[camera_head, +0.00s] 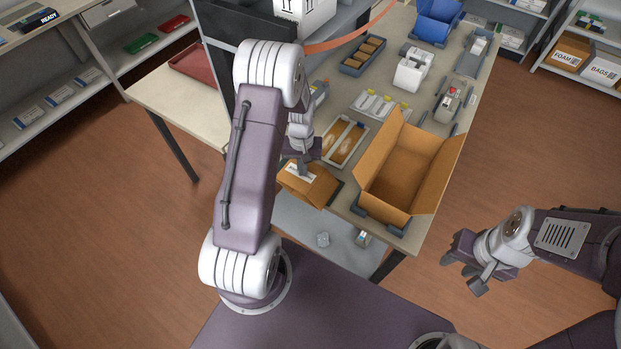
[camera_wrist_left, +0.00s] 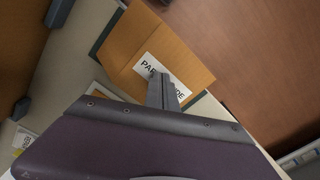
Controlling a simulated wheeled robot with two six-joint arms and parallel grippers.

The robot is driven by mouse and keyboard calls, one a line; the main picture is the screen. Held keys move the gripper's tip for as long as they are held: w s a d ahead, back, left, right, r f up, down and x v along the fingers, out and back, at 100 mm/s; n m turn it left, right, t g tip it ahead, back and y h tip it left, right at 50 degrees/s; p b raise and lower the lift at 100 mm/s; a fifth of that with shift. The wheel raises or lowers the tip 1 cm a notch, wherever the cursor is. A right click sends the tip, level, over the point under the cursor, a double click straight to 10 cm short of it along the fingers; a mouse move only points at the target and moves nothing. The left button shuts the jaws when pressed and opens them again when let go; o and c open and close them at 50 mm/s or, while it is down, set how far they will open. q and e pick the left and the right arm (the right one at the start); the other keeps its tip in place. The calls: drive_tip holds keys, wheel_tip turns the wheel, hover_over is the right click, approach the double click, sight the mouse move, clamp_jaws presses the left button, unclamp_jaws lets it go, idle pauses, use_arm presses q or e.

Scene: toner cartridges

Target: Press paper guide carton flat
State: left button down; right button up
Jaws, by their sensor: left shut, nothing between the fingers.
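The paper guide carton (camera_head: 312,187) is a small brown cardboard box at the near left edge of the table, under my left gripper. In the left wrist view the carton (camera_wrist_left: 128,42) shows a white label, partly covered by the gripper, with "PA" and "DE" readable. My left gripper (camera_head: 303,170) is shut and empty, its fingertips over the label; it also shows in the left wrist view (camera_wrist_left: 160,80). I cannot tell whether the tips touch the carton. My right gripper (camera_head: 470,272) is empty, with its fingers apart, over the floor right of the table.
A large open carton (camera_head: 410,165) stands right of the small one on the table. A tray with brown contents (camera_head: 345,141) lies just behind. A blue bin (camera_head: 437,25) and several devices stand farther back. The floor at right (camera_head: 530,150) is clear.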

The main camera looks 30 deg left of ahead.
sight(298, 195)
use_arm(q)
drive_tip(key=shift+a, duration=0.1)
drive_tip(key=shift+a+f+b, duration=0.45)
drive_tip(key=shift+f+b, duration=0.1)
drive_tip(key=shift+f, duration=0.35)
drive_tip(key=shift+w+a+f+b, duration=0.1)
drive_tip(key=shift+a+f+b, duration=0.1)
drive_tip(key=shift+f+b, duration=0.6)
drive_tip(key=shift+f, duration=0.15)
